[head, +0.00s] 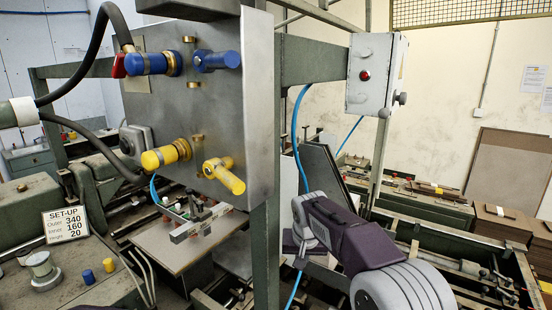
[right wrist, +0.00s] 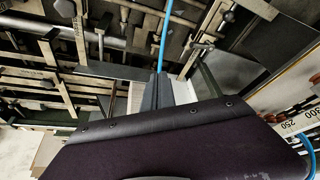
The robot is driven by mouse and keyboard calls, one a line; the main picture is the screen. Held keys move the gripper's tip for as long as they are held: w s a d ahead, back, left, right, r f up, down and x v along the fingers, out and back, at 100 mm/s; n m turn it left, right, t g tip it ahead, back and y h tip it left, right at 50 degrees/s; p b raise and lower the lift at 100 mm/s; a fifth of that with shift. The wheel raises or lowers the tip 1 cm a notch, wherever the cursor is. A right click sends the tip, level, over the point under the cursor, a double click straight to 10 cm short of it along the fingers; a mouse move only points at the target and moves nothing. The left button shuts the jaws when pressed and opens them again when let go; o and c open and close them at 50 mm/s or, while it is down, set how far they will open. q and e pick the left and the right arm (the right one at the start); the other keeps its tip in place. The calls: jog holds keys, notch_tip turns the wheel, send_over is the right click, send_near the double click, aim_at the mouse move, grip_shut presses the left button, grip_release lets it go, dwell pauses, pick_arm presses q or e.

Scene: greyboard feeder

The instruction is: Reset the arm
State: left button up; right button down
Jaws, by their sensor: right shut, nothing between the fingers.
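My right arm (head: 345,235) comes in from the lower right in the head view, with white ribbed sleeves and dark purple covers. It reaches up and left beside the green upright post. The fingertips of my right gripper are hard to make out in the head view. In the right wrist view my right gripper (right wrist: 157,88) has its two dark fingers together, with nothing between them. A blue hose runs just beyond the fingertips.
A grey panel (head: 255,110) with blue and yellow valves hangs close at the left. A green post (head: 264,255) and a blue hose (head: 297,130) stand beside my right arm. A grey switch box (head: 375,75) hangs above. Brown board stacks (head: 503,222) lie at the right.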

jog(key=s+d+f+m+g+b, duration=0.1)
jog(key=s+d+f+g+b, duration=0.1)
jog(key=s+d+f, duration=0.65)
pick_arm(q)
notch_tip(320, 180, down, 4)
jog(key=shift+w+r+b, duration=0.15)
jog(key=shift+r+b, duration=0.05)
jog(key=shift+b, duration=0.35)
pick_arm(e)
jog(key=s+d+f, duration=0.1)
jog(key=s+f, duration=0.3)
jog(key=s, duration=0.5)
jog(key=s+d+f+n+g, duration=0.1)
jog(key=s+f, duration=0.4)
jog(key=s, duration=0.4)
pick_arm(q)
jog(key=shift+w, duration=0.1)
pick_arm(e)
jog(key=shift+w, duration=0.15)
